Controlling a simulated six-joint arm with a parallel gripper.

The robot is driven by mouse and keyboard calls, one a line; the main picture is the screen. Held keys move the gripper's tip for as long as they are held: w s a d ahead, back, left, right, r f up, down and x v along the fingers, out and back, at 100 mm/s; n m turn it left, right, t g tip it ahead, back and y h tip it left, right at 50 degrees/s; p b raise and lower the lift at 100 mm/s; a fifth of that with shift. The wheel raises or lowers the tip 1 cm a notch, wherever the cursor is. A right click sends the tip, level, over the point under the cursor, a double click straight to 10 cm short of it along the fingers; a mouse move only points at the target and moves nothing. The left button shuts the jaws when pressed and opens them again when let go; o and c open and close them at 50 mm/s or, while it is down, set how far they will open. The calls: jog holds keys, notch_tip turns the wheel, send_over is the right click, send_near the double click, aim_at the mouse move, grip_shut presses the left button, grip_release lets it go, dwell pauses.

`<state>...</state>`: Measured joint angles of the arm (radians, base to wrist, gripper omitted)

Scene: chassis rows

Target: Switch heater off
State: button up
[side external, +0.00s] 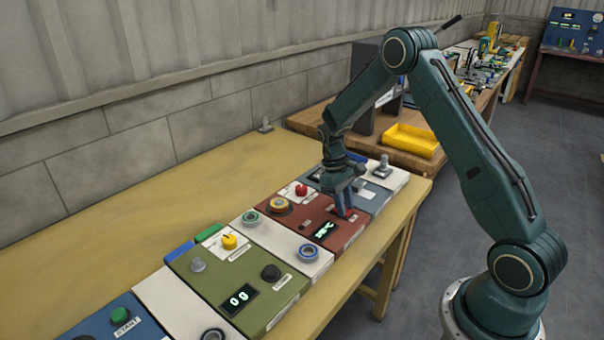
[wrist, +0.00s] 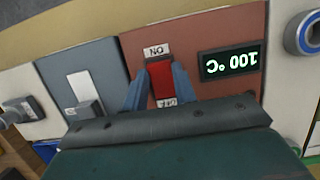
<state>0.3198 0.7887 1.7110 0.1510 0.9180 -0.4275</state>
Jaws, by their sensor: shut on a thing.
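The brown-red panel (side external: 284,226) in the side view carries a lit display (side external: 324,229). In the wrist view the display (wrist: 230,62) reads 100 °C, upside down. Beside it is a red rocker switch (wrist: 161,78) with an ON label (wrist: 156,50) at its top end in the picture and a partly hidden label, apparently OFF, at its bottom end. My gripper (side external: 343,207) points down at this panel. In the wrist view my gripper (wrist: 160,77) has one blue finger on each side of the switch, shut on it. The switch's tilt is hard to tell.
A grey-blue panel with a lever (wrist: 85,100) adjoins the red one. A green panel (side external: 210,283) is nearer the camera. The table's back left (side external: 120,225) is clear.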

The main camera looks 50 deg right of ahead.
jog(key=o, duration=1)
jog(key=shift+r, duration=0.15)
jog(key=v, duration=1.3)
jog(key=shift+r, duration=0.3)
jog(key=shift+r, duration=0.1)
